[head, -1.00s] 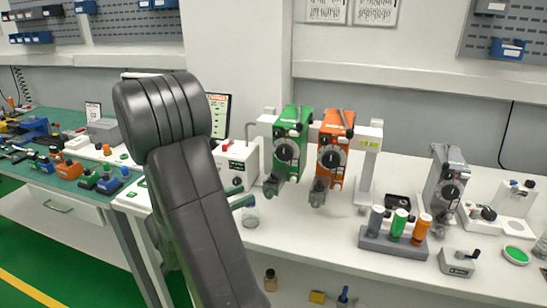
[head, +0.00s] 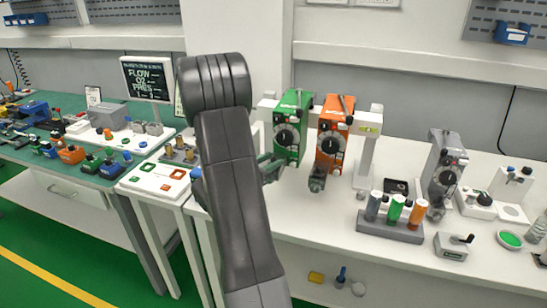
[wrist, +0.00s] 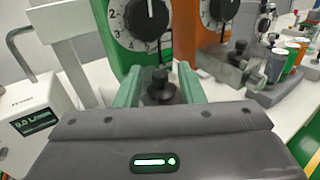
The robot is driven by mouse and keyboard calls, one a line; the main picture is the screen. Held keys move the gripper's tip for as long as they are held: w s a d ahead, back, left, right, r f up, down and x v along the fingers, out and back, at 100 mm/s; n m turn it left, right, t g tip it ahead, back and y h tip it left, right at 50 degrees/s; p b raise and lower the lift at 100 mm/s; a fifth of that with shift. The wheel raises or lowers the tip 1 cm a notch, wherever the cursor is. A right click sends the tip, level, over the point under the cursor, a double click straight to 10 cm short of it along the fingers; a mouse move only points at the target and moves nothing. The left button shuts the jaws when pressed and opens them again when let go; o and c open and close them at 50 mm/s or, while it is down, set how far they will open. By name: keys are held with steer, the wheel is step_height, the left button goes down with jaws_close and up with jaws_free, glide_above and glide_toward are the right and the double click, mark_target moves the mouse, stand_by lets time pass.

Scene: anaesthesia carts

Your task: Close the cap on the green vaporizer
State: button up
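The green vaporizer (head: 291,128) hangs on the rack beside the orange vaporizer (head: 331,135). In the wrist view the green body (wrist: 124,30) stands straight ahead with its numbered dial (wrist: 146,20). A black knobbed cap (wrist: 160,84) on a dark filler block shows below that dial. My gripper (wrist: 161,76) has its green fingers apart, one on each side of the cap and filler. I cannot tell whether they touch it. In the head view my gripper (head: 268,168) is at the green vaporizer's lower front, and its filler is mostly hidden there.
The orange vaporizer's filler (head: 318,180) juts out close to the right. A grey vaporizer (head: 441,172) and a holder with several coloured bottles (head: 389,229) stand farther right. In the wrist view a white box with a display (wrist: 36,118) is at left. The bench front is clear.

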steer(key=shift+x, duration=0.85)
jaws_close()
steer(key=shift+w+f+n+t+y+b, duration=0.1)
steer(key=shift+n+t+y+b, duration=0.25)
steer(key=shift+b, duration=0.45)
steer(key=shift+a, duration=0.1)
jaws_free()
